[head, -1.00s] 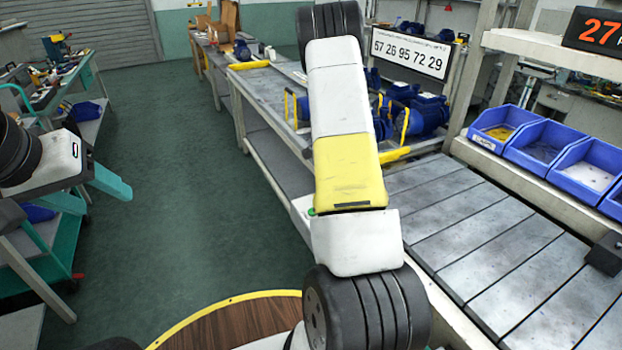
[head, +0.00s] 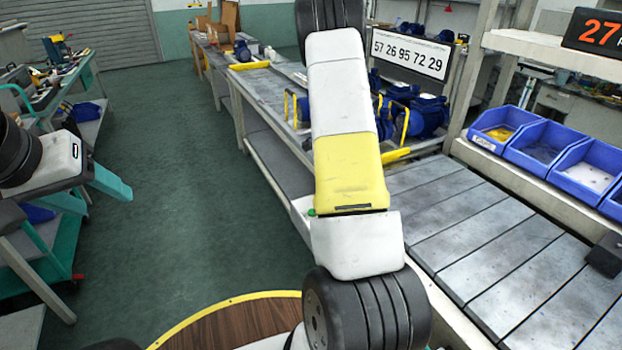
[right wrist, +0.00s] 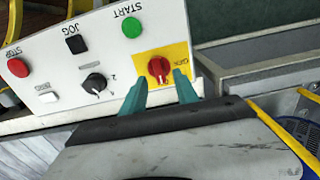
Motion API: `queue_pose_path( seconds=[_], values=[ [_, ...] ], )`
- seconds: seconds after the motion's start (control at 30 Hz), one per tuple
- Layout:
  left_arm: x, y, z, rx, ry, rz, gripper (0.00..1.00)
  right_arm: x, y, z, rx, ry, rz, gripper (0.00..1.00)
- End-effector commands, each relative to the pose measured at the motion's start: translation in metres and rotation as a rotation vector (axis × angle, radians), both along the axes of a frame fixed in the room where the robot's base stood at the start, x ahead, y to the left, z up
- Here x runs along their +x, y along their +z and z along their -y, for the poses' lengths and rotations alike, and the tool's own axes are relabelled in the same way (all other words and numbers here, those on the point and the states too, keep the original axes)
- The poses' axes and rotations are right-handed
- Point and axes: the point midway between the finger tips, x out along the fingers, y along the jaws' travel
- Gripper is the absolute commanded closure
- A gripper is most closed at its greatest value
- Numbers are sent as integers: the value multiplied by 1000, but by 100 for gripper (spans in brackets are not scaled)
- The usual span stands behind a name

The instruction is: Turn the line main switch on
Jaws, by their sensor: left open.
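The line main switch appears as a red rotary knob on a yellow plate (right wrist: 158,68) on a white control box (right wrist: 60,62) in the right wrist view. The labels look upside down there. My right gripper (right wrist: 160,84) is open, with its teal fingers apart on either side of the knob's near side. I cannot tell whether they touch it. In the head view my right arm reaches away over the line, and its gripper and the box are hidden. My left gripper (head: 108,192) is open and empty at the left, away from the line.
A green START button (right wrist: 132,27), a black JOG button (right wrist: 76,44), a red STOP button (right wrist: 18,68) and a black selector (right wrist: 95,83) sit near the knob. Blue bins (head: 545,147) stand right of the conveyor (head: 480,230). Blue pumps (head: 425,115) stand farther back.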

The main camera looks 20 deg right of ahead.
Motion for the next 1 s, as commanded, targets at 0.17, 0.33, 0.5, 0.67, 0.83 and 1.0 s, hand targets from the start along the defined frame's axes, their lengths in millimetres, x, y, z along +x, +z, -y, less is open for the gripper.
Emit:
queue_pose_path(
  seconds=[0.17, 0.33, 0.5, 0.67, 0.83, 1.0],
  values=[
    [0, 0, 0, 0, 0, 0, 44, 1, 32, 0, -2, 2, 3, 64],
    [0, 0, 0, 0, 0, 0, 44, 1, 48, 0, -1, 1, 1, 64],
    [0, 0, 0, 0, 0, 0, 44, 0, 51, 0, 0, 0, -1, 64],
    [0, 0, 0, 0, 0, 0, 44, 0, 51, 0, 0, 1, 0, 64],
    [0, 0, 0, 0, 0, 0, 44, 0, 51, 0, 0, 1, 0, 64],
    [0, 0, 0, 0, 0, 0, 44, -2, 71, -12, 18, 53, 30, 64]
  ],
)
